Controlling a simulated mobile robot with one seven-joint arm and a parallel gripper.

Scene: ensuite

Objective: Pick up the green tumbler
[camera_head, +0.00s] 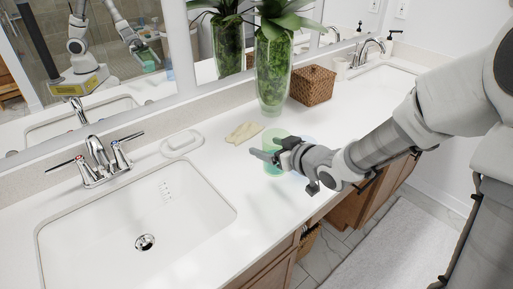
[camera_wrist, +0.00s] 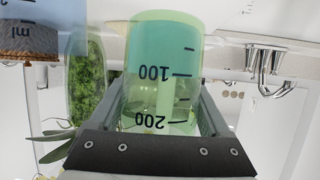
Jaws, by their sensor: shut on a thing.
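The green tumbler (camera_head: 275,138) is see-through, with its lower part partly hidden by my gripper in the head view. In the wrist view the green tumbler (camera_wrist: 160,45) stands between the two fingers, with dark marks 100 and 200 appearing upside down. My gripper (camera_head: 268,156) is shut on the tumbler's sides, with a finger along each side in the wrist view (camera_wrist: 160,100). The tumbler looks upright over the counter near its front edge. I cannot tell whether its base touches the counter.
A blue measuring cup (camera_wrist: 28,30) is close beside the tumbler. A glass plant vase (camera_head: 273,75), a woven box (camera_head: 312,86), a crumpled yellowish cloth (camera_head: 244,132) and a white soap dish (camera_head: 182,143) stand behind. A sink (camera_head: 135,225) lies left; bare counter (camera_head: 235,175) lies between.

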